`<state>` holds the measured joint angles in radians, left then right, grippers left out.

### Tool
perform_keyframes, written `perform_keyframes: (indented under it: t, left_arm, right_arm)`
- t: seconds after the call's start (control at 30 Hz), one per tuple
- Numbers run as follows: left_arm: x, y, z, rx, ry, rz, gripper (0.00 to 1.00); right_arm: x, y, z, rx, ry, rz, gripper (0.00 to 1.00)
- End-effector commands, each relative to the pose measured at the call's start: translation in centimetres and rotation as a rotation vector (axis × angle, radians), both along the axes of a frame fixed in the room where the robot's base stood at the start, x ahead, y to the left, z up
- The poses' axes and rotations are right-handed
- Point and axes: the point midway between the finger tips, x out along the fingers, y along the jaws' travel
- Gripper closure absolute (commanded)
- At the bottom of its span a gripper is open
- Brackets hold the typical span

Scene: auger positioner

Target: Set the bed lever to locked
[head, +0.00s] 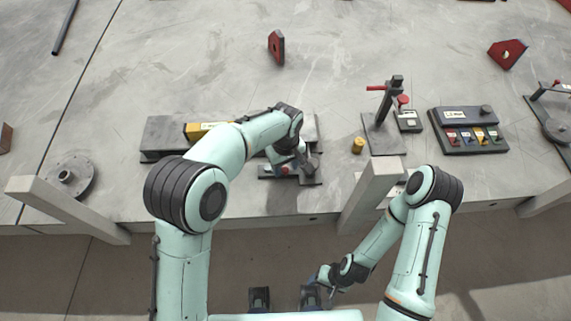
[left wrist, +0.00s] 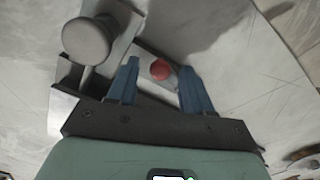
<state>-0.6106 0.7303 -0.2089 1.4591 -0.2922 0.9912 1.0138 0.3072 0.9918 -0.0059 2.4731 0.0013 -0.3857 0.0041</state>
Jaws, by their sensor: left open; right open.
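The grey positioner bed (head: 162,137) lies near the table's front edge in the head view, with a yellow label block (head: 196,130) on it. My left gripper (head: 288,168) is over the bed's right end and hides part of it. In the left wrist view, a round red knob (left wrist: 160,69), which may belong to the bed lever, shows between the open blue fingers of the left gripper (left wrist: 157,66). Whether they touch it I cannot tell. A grey round knob (left wrist: 87,40) is beside it. My right gripper (head: 314,282) is open and low, in front of the table.
Right of the bed are a small yellow cylinder (head: 358,145), a stand with a red handle (head: 382,133) and a dark box with coloured switches (head: 466,145). A round flange (head: 72,178) lies at left.

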Motion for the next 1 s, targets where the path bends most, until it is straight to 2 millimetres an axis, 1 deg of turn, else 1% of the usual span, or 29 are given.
perform_keyframes:
  t: [0.07,0.17,0.5,0.63,0.7,0.8,1.0]
  left_arm:
    - [0.1,0.0,0.6,-0.001,-0.003,0.0,0.5]
    - [0.1,0.0,2.0,-0.002,-0.004,0.0,0.5]
    - [0.1,-0.1,9.6,-0.003,-0.007,-0.001,0.5]
    - [0.1,0.0,11.7,-0.002,-0.004,0.0,0.5]
    - [0.1,0.0,12.5,-0.002,-0.004,0.0,0.5]
    - [0.0,0.0,13.2,-0.002,-0.003,0.0,0.5]
    - [0.0,0.0,13.4,-0.001,-0.002,0.0,0.5]
  right_arm:
    - [0.0,0.0,0.1,0.0,0.0,0.0,0.34]
    - [0.1,0.0,0.2,0.0,-0.001,0.0,0.34]
    - [0.6,0.0,1.1,0.0,-0.007,0.0,0.34]
    - [0.8,0.0,1.4,0.0,-0.009,0.0,0.34]
    - [0.8,0.0,1.6,0.0,-0.01,0.0,0.34]
    - [0.9,0.0,1.7,0.0,-0.01,0.0,0.34]
    - [0.9,0.0,1.7,0.0,-0.01,0.0,0.34]
